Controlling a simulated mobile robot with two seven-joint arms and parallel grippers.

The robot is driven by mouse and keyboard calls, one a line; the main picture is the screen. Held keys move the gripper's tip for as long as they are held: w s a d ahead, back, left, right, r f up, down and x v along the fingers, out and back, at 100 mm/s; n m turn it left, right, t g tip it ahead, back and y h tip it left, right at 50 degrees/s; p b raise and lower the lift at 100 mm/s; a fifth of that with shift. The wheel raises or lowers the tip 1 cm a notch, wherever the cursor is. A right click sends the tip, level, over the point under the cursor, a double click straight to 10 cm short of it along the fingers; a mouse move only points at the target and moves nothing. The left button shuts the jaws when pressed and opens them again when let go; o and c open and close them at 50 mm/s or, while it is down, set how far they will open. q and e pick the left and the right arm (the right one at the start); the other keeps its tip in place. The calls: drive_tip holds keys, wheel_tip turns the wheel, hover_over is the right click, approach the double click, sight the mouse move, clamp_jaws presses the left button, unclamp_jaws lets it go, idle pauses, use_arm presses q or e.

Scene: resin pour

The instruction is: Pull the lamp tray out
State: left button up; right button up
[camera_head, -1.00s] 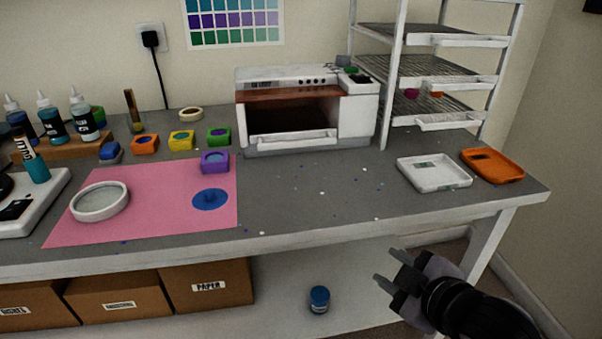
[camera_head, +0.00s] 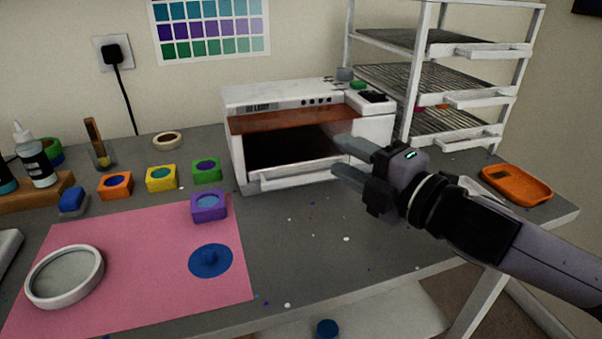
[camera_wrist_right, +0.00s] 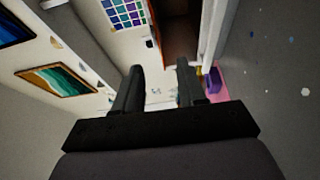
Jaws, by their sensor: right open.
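The white curing lamp (camera_head: 300,93) stands at the back of the bench, with a reddish-brown panel above its dark opening. The lamp tray (camera_head: 255,184) sits in the bottom of the opening, its white handle bar (camera_head: 300,172) across the front. My right gripper (camera_head: 338,155) is open and empty, its fingers pointing left near the right end of the handle; I cannot tell whether they touch it. In the right wrist view, the two dark fingers (camera_wrist_right: 158,85) are apart, with the lamp's white edge and brown panel beyond. My left gripper is not in view.
A purple mould (camera_head: 209,206) and pink mat (camera_head: 130,270) lie front left of the lamp. A wire drying rack (camera_head: 418,75) stands right of it. An orange tray (camera_head: 517,185) is near the right edge. Bench in front of the lamp is mostly clear.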

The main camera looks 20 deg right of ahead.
drive_tip(key=b, duration=0.3)
approach(310, 180)
drive_tip(key=shift+w+a, duration=0.25)
drive_tip(key=shift+w, duration=0.4)
drive_tip(key=p+x, duration=0.1)
drive_tip(key=x, duration=0.5)
drive_tip(key=shift+r, duration=0.1)
drive_tip(key=shift+x, duration=0.8)
clamp_jaws()
